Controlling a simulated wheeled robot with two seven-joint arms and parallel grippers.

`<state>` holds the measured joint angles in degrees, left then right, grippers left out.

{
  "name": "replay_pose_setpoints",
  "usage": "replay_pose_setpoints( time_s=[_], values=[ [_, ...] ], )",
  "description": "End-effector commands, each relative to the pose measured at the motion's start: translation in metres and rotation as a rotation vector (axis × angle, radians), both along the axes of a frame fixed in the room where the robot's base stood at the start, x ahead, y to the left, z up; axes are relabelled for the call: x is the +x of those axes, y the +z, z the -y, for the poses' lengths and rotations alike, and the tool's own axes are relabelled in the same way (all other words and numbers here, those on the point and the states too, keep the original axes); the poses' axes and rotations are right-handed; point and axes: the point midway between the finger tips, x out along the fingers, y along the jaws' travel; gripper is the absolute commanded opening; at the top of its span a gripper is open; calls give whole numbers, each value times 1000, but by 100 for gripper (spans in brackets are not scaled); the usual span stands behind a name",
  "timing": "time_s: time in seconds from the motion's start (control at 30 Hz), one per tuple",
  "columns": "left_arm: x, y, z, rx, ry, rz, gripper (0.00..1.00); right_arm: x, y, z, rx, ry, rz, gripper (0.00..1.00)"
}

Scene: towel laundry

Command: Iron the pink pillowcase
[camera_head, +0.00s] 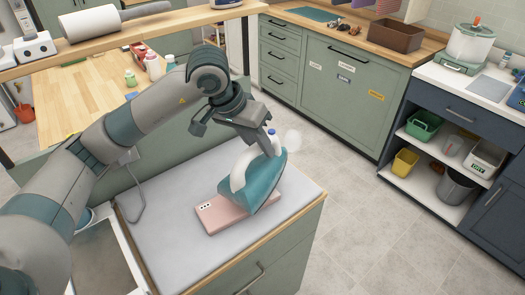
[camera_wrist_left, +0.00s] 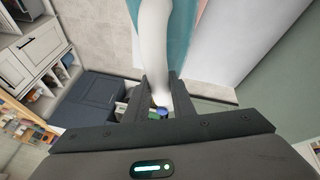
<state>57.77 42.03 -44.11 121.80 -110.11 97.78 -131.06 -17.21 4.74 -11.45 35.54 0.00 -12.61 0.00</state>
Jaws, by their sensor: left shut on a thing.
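The pink pillowcase (camera_head: 213,216) lies folded on the light grey ironing surface (camera_head: 170,238) of the counter. A teal and white iron (camera_head: 264,182) stands over its right part, tilted, and hides some of it. I cannot tell whether its soleplate touches the cloth. My left gripper (camera_head: 262,147) is shut on the iron's white handle. In the left wrist view the white handle (camera_wrist_left: 153,50) runs between the two dark fingers (camera_wrist_left: 158,95), with the teal body beside it. A pale puff, like steam, shows right of the iron. My right gripper is not in view.
A sink basin (camera_head: 100,262) lies left of the ironing surface. A wooden counter (camera_head: 90,92) with small bottles stands behind. Green cabinets (camera_head: 340,85) and a dark blue shelf unit (camera_head: 440,160) stand right across open tiled floor.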

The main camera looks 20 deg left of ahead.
Motion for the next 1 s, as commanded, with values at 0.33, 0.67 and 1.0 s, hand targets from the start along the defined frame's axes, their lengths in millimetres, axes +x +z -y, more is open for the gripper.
replay_pose_setpoints(
  time_s=[0.33, 0.67, 1.0],
  values=[
    [-4, 36, -3, -4, 9, 9, 0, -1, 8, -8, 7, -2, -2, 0],
    [-6, 45, -4, -3, 12, 7, 0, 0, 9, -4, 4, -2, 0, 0],
    [-6, 45, -4, -3, 12, 7, 0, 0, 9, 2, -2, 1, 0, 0]
  ],
)
